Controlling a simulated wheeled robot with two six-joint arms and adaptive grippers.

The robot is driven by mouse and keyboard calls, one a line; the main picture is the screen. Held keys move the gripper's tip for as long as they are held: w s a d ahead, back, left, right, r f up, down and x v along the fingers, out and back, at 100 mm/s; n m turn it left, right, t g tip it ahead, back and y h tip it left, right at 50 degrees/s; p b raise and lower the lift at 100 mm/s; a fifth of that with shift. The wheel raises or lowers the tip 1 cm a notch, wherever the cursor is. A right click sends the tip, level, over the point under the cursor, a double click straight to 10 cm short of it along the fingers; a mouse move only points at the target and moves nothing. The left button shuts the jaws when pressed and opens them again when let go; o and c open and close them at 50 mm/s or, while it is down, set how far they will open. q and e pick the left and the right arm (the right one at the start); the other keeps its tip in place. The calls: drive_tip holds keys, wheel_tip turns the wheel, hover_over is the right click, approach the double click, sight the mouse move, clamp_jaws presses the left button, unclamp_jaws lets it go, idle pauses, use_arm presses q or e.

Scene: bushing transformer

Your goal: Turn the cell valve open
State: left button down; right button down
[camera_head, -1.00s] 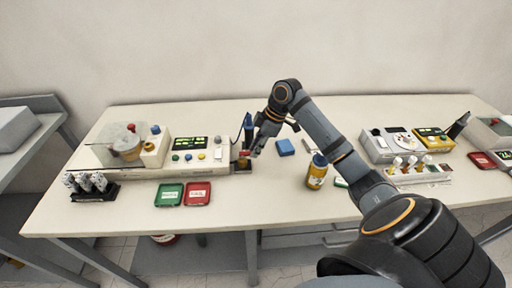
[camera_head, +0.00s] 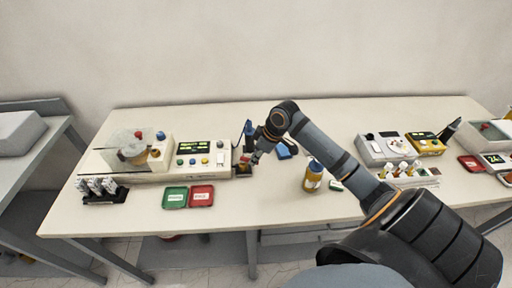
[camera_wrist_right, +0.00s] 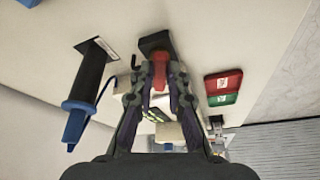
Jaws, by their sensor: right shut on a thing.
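My right gripper (camera_head: 256,156) reaches down beside the right end of the white tester with the clear cell (camera_head: 132,148). In the right wrist view the gripper (camera_wrist_right: 160,72) has its fingers around a small red handle (camera_wrist_right: 159,79), which I take for the cell valve, and is shut on it. The handle stands by a dark block (camera_wrist_right: 155,43), also seen in the head view (camera_head: 242,172). The fingers partly hide the handle, so its exact angle is unclear. My left gripper is out of view.
A blue-handled probe (camera_wrist_right: 84,102) stands close to the gripper. A green tray (camera_head: 175,197) and a red tray (camera_head: 202,195) lie in front of the tester. The front middle of the table is clear.

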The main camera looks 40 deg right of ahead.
drive_tip(key=shift+s+a+m+h+p, duration=0.1)
drive_tip(key=shift+a+m+h+p, duration=0.75)
drive_tip(key=shift+m+p, duration=1.3)
drive_tip(key=shift+w+a+m+h+p, duration=0.1)
drive_tip(key=shift+a+m+h+p, duration=0.75)
drive_tip(key=shift+m+p, duration=1.3)
drive_tip(key=shift+s+a+m+h+p, duration=0.1)
drive_tip(key=shift+a+m+h+p, duration=0.75)
drive_tip(key=shift+m+p, duration=1.3)
drive_tip(key=shift+m, duration=0.45)
drive_tip(key=c, duration=1.3)
unclamp_jaws()
